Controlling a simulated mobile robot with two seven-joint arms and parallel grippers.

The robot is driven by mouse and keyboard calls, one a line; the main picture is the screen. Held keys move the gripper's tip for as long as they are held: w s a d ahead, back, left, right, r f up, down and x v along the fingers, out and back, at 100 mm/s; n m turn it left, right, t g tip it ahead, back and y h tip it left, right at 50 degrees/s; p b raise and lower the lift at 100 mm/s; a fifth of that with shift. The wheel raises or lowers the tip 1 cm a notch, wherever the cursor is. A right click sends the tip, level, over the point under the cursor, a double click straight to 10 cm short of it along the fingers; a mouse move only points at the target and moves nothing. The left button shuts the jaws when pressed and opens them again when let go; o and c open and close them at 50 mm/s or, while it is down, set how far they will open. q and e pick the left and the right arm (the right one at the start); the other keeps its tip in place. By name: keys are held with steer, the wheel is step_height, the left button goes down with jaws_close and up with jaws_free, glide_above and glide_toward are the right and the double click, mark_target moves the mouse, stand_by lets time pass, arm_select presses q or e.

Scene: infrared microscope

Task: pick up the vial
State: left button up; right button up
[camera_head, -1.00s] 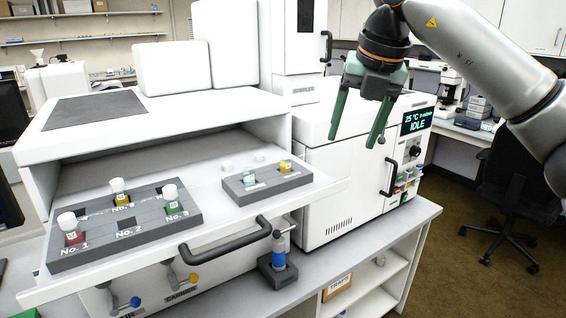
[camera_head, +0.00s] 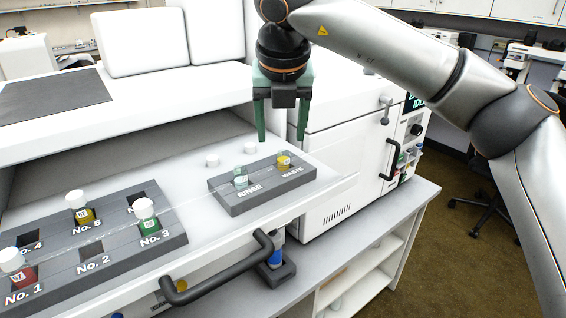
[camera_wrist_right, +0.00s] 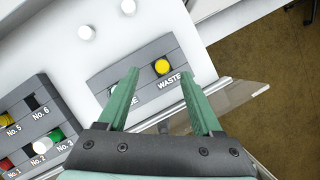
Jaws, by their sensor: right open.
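Several vials are in view. A yellow vial with no cap on it (camera_head: 284,160) stands in the WASTE slot of the small grey rack (camera_head: 262,190), and a clear vial (camera_head: 241,176) stands in RINSE. In the larger rack, white-capped vials stand in No. 1 (red) (camera_head: 18,266), No. 5 (yellow) (camera_head: 80,208) and No. 3 (green) (camera_head: 147,216). My right gripper (camera_head: 281,138) points down above the small rack, open and empty. In the right wrist view the yellow WASTE vial (camera_wrist_right: 162,67) shows between its fingertips, below them. My left gripper is not in view.
Two loose white caps (camera_head: 250,147) (camera_head: 212,160) lie on the tray behind the small rack. The white housing (camera_head: 120,128) overhangs the back of the tray. A black handle (camera_head: 222,274) runs along the front. A white instrument (camera_head: 340,165) stands to the right.

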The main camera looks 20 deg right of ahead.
mark_target(283, 154)
steer(key=x, duration=0.1)
steer(key=p+x, duration=0.1)
steer(key=x, duration=0.2)
steer(key=shift+s+d+f, duration=0.2)
steer(key=shift+s+d, duration=0.05)
steer(key=shift+w+f, duration=0.25)
steer(key=shift+f, duration=0.3)
jaws_close()
